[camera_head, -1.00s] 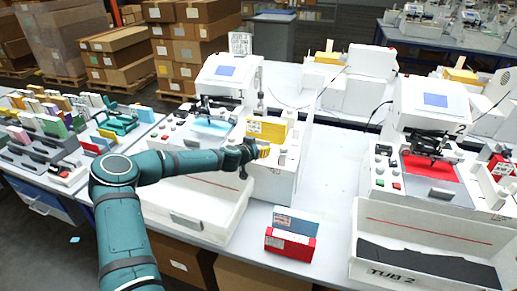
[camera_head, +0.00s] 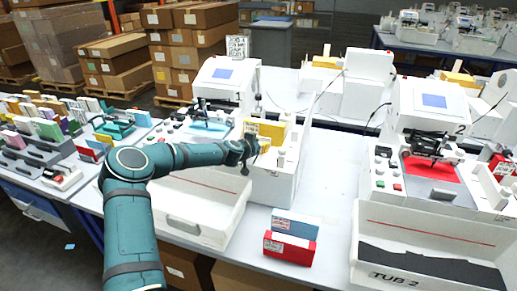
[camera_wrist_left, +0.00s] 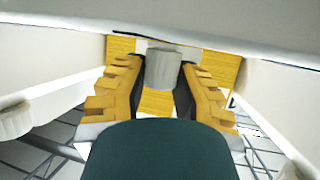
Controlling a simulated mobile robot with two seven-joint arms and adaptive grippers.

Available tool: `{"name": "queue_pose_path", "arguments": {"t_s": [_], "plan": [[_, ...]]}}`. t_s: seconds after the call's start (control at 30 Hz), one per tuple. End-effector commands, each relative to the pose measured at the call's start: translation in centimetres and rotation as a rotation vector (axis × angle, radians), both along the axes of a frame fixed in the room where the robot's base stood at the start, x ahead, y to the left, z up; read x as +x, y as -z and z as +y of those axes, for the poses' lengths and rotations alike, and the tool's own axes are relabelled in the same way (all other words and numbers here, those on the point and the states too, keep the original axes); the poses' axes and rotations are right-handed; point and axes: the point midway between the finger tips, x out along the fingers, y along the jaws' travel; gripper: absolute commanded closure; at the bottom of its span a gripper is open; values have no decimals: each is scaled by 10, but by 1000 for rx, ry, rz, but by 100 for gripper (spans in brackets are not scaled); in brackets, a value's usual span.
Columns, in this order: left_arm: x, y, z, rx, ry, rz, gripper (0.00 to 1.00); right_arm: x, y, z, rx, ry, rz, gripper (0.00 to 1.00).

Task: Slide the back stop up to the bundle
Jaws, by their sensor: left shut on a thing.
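My left gripper (camera_head: 256,147) reaches in from the left to the white feed unit beside plotter 1. In the left wrist view its yellow-padded fingers (camera_wrist_left: 160,95) are shut on a short grey round knob (camera_wrist_left: 163,70). The knob appears to belong to the back stop, whose body I cannot make out clearly. A yellow bundle (camera_head: 265,130) stands upright in the feed unit, just behind the gripper in the head view. Yellow surfaces (camera_wrist_left: 121,46) also show beyond the knob in the wrist view. Any gap between stop and bundle is hidden. My right gripper is not in view.
White walls (camera_wrist_left: 55,65) flank the gripper closely on both sides. An open white tub (camera_head: 200,205) lies below my forearm. A red and a blue pack (camera_head: 290,248) stand on the table (camera_head: 325,190) to the right. Plotter 2 (camera_head: 432,120) stands farther right.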

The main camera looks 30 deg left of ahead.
Motion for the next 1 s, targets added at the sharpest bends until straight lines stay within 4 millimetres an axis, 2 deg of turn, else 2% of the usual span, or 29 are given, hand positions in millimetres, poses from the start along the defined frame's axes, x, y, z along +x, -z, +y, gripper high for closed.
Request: {"name": "queue_pose_path", "arguments": {"t_s": [0.1, 0.13, 0.2, 0.23, 0.53, 0.67, 0.77, 1.0], "plan": [[-1, 2, -1, -3, 1, 4, 100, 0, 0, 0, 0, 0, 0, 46], [-1, 2, -1, -3, 1, 4, 66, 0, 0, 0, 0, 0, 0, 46], [-1, 2, -1, -3, 1, 3, 42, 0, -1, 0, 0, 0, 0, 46], [-1, 2, -1, -2, 1, 3, 39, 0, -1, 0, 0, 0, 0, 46], [-1, 0, 0, 0, 0, 1, 39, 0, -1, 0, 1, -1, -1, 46], [-8, -3, 0, 1, 0, 1, 39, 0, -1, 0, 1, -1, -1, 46], [-21, -9, 1, 1, 0, 1, 39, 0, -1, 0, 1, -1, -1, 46], [-65, -26, 1, 1, -1, 3, 39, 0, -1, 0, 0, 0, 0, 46]]}}
